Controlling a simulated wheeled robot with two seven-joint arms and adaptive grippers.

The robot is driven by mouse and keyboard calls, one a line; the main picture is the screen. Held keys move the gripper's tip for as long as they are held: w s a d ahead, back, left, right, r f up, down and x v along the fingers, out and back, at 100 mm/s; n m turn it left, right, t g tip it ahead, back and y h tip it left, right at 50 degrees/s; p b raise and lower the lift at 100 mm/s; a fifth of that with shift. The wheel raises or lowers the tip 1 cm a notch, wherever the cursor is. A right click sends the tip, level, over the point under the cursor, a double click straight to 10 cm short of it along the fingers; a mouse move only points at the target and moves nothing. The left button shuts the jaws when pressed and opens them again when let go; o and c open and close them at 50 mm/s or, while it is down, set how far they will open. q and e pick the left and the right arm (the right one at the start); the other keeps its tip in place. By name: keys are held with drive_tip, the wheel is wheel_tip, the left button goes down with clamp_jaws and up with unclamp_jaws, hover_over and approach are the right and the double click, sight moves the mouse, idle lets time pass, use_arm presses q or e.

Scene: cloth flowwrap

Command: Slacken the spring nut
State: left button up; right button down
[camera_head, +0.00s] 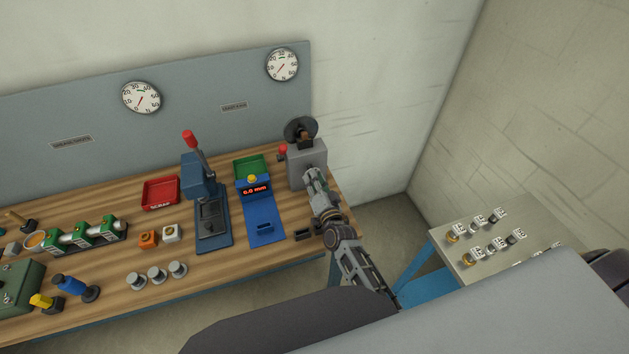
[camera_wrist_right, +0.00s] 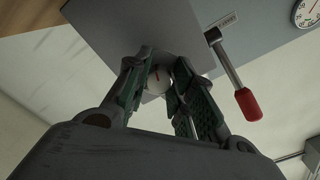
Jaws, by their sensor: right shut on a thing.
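The spring nut appears to be the round pale knob (camera_wrist_right: 158,80) with a red mark, on the face of the grey machine (camera_head: 306,158). My right gripper (camera_head: 312,174) reaches that machine's front at the table's right end. In the right wrist view my right gripper's fingers (camera_wrist_right: 160,82) stand on either side of the knob and are shut on it. In the head view the knob is hidden behind the gripper. My left gripper is not in view.
A red-knobbed lever (camera_wrist_right: 235,80) sticks out beside the machine. A black disc (camera_head: 298,128) sits on top. The blue gauge with a "0.0 mm" display (camera_head: 257,190), green tray (camera_head: 250,167) and blue press (camera_head: 207,212) stand to the left. A side table (camera_head: 545,232) holds several small parts.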

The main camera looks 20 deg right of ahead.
drive_tip(key=shift+f, duration=0.1)
drive_tip(key=c, duration=1.2)
unclamp_jaws()
drive_tip(key=shift+s, duration=0.1)
drive_tip(key=s, duration=1.1)
drive_tip(key=shift+s+d, duration=0.2)
drive_tip(key=shift+s, duration=0.2)
drive_tip(key=shift+a, duration=0.1)
